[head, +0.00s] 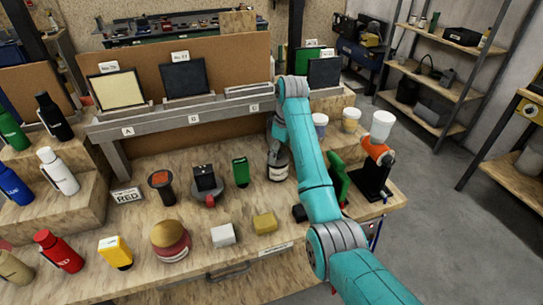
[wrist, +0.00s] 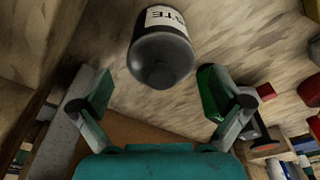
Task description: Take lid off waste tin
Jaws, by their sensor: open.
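The waste tin (head: 278,173) stands on the wooden bench, a dark cylinder with a pale label, just below my gripper (head: 276,152). My gripper hides most of its top in the head view. In the wrist view the tin's white label (wrist: 165,17) reads "STE" in part. Its dark round lid (wrist: 160,62) with a small knob faces the camera. My gripper (wrist: 155,90) is open, with one finger to the lower left of the lid and one to the lower right. Nothing is held between the fingers.
A green box (head: 240,172) and a black box on a round stand (head: 205,180) are left of the tin. A green upright object (head: 338,178) and an orange-and-black device (head: 375,165) stand right. A grey shelf rail (head: 190,115) runs behind. White and yellow blocks lie in front.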

